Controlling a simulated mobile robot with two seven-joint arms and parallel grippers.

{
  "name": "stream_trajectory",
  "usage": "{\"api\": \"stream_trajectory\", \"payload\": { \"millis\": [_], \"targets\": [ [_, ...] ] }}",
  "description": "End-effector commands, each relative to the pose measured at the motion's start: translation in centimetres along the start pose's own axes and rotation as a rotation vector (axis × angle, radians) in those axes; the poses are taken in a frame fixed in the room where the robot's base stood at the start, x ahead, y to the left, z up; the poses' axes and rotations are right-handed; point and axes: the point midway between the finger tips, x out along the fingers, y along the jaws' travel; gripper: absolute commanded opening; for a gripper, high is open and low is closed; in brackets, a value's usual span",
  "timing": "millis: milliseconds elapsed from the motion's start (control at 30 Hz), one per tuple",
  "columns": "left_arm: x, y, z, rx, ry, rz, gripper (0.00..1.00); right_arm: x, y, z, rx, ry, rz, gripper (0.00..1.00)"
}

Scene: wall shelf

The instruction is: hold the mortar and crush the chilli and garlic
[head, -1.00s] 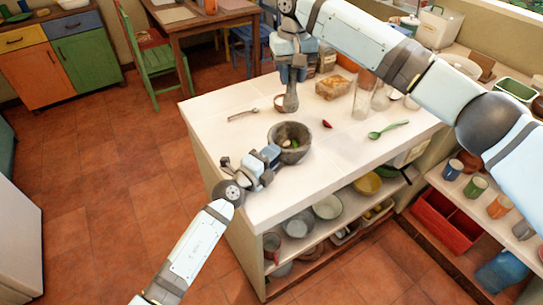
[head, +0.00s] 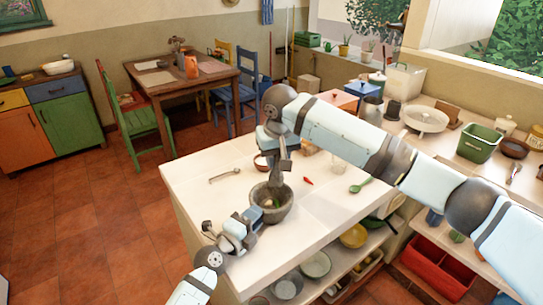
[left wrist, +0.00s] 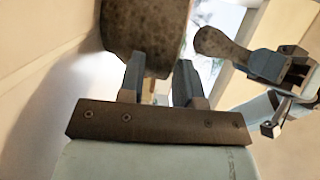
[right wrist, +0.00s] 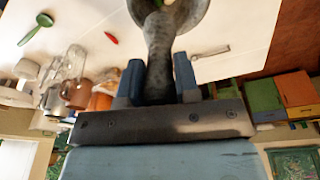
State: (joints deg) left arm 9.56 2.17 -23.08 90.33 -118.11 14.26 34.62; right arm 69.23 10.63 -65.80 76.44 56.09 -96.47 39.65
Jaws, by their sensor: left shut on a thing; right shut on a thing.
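The grey stone mortar (head: 284,209) stands on the white counter, with pale bits inside. My left gripper (head: 249,224) is shut on its near left side; the mortar also shows between the fingers in the left wrist view (left wrist: 145,35). My right gripper (head: 277,146) is shut on the grey pestle (head: 284,166) and holds it upright, its thick end just above the mortar's mouth. The pestle also shows in the left wrist view (left wrist: 222,48) and the right wrist view (right wrist: 160,55). A red chilli (head: 308,181) lies on the counter right of the mortar.
A green spoon (head: 360,186) lies to the right on the counter (head: 325,212), and a metal utensil (head: 225,174) to the left. A small bowl (head: 261,162) stands behind the mortar. Glass jars (right wrist: 65,70) show in the right wrist view.

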Motion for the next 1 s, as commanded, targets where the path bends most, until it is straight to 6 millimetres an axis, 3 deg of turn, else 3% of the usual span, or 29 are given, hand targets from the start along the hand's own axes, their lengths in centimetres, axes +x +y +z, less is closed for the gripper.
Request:
{"api": "stream_trajectory", "payload": {
  "millis": [33,700,1000],
  "targets": [
    [-0.2,1.1,-0.4,-0.005,0.008,0.02,0.0,0.2,0.0,0.1,-0.001,0.008,0.001,0.06],
    [-0.2,1.1,-0.4,-0.006,0.008,0.019,0.0,4.7,-0.2,0.9,-0.001,0.007,0.001,0.06],
    [-0.2,1.1,-0.4,-0.006,0.008,0.019,0.0,5.1,-0.2,1.0,-0.001,0.007,0.001,0.06]
  ]
}}
